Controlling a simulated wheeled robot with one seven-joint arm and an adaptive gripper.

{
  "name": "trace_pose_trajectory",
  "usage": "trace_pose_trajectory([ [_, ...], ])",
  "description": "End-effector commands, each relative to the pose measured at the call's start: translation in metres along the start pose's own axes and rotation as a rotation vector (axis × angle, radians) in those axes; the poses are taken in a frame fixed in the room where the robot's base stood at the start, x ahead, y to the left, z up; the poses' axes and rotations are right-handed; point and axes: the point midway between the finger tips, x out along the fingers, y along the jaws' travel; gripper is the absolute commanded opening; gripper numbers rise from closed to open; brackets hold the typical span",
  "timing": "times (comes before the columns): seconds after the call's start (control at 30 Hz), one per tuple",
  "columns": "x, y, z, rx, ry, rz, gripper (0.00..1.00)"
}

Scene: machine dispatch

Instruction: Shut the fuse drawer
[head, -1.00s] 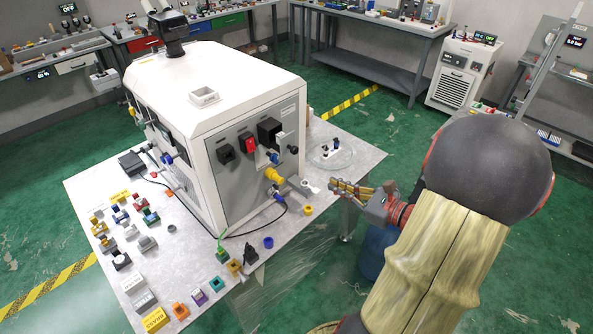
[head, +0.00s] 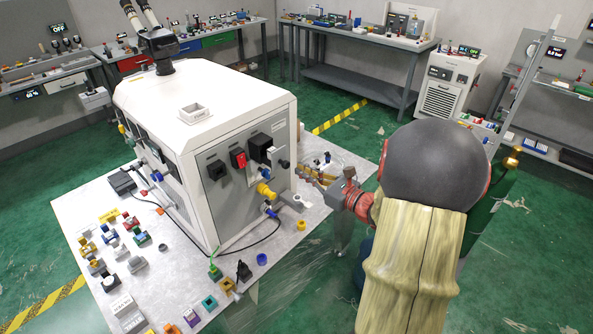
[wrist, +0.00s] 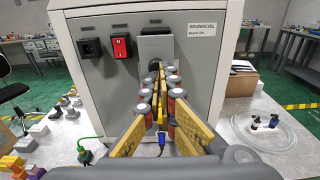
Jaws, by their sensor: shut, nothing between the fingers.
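The white machine (head: 205,110) stands on a bench, with a grey side panel (head: 225,192) facing me. A black block (head: 260,148) juts from the panel's upper right, beside a red switch (head: 238,158) and a black socket (head: 216,169). In the wrist view the block (wrist: 156,46) is straight ahead, partly behind my fingertips. It may be the fuse drawer; I cannot tell how far it stands out. My gripper (wrist: 158,72) is shut and empty, its yellow fingers together in front of the panel. In the head view my gripper (head: 308,175) is right of the panel; contact is unclear.
A black cable (head: 262,238) crosses the bench. Small coloured parts lie at the bench's left and front. A coiled clear tube (wrist: 262,130) lies to the right.

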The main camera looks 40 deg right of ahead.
Motion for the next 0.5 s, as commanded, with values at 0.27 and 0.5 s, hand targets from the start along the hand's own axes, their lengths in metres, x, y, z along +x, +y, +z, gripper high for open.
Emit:
trace_pose_trajectory([
  [0.27,0.026,0.001,-0.001,0.000,0.000,0.001,0.00],
  [0.5,0.028,0.000,0.000,0.000,0.000,0.000,0.00],
])
